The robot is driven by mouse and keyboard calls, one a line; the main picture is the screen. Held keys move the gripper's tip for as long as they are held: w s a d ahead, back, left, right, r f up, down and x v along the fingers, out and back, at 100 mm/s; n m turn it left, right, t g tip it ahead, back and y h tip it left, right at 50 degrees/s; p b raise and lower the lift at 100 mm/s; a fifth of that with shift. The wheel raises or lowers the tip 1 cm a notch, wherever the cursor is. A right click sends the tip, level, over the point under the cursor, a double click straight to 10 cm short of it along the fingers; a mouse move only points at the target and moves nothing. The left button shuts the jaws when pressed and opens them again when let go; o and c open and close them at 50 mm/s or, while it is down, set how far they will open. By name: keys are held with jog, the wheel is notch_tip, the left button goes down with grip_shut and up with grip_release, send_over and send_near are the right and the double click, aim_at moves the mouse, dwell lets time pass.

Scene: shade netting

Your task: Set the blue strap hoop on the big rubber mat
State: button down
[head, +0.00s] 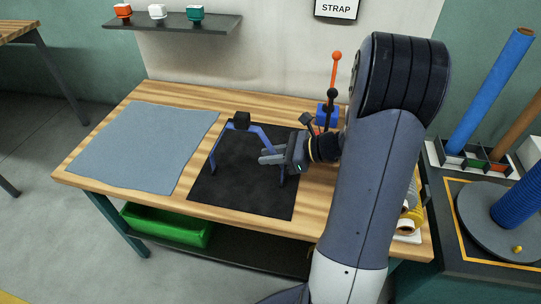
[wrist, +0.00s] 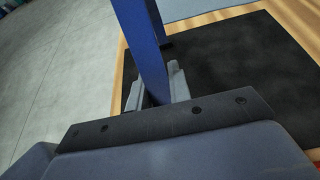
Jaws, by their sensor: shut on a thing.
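The blue strap hoop (head: 262,132) is an upright arch with a black block on its top, over the black rubber mat (head: 240,197) on the wooden bench. Its feet appear within the mat's outline; I cannot tell whether they touch it. My gripper (head: 268,157) is shut on the hoop's right side. In the wrist view, the blue bar of the hoop (wrist: 143,40) runs down between my fingers (wrist: 158,92), and the mat (wrist: 235,70) lies beyond. My arm hides part of the bench on the right.
A grey-blue cloth (head: 145,140) lies left of the mat. A stand with a blue block and an orange-knobbed lever (head: 336,57) is behind my gripper. A shelf (head: 180,24) with small blocks hangs on the wall. A green bin (head: 165,228) sits below the bench.

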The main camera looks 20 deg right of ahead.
jog(key=shift+f, duration=0.15)
jog(key=c, duration=1.3)
grip_release()
